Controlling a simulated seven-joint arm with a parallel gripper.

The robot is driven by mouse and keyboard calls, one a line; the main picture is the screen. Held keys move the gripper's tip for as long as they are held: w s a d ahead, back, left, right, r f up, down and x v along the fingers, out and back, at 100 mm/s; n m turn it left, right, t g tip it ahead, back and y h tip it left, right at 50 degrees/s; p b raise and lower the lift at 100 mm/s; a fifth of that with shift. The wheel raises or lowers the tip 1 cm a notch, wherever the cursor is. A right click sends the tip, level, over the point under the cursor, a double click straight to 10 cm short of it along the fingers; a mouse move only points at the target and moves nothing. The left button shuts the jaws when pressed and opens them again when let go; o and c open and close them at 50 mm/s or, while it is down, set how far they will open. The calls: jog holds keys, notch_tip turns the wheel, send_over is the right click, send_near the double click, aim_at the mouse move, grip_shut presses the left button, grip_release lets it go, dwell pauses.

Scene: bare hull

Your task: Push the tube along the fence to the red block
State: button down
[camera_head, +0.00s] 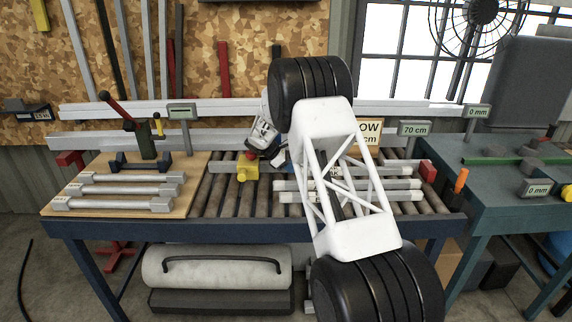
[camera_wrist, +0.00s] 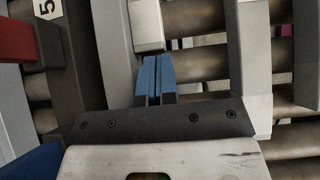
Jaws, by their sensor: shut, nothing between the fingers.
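My gripper (camera_wrist: 155,64) shows in the wrist view with its blue fingers shut together and nothing between them. The fingertips are at the near end of a tube with a pale end (camera_wrist: 148,28); I cannot tell whether they touch it. In the head view the red block (camera_head: 428,171) stands at the right end of the rollers. Light grey tubes (camera_head: 405,196) lie across the rollers, partly behind my arm. A long pale rail (camera_head: 90,141), which looks like the fence, runs along the back of the bench. My arm hides the fingertips in the head view.
A yellow block (camera_head: 247,168) with a red knob stands on the rollers left of my arm. Several tubes (camera_head: 125,190) lie on a wooden board (camera_head: 88,209) at the left. In the wrist view, a grey bar (camera_wrist: 245,45) is right of the fingers and a red piece (camera_wrist: 14,38) is upper left.

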jog(key=shift+d+f, duration=0.2)
dwell(0.3)
jog(key=shift+d, duration=2)
jog(key=v, duration=2)
jog(key=shift+r, duration=0.1)
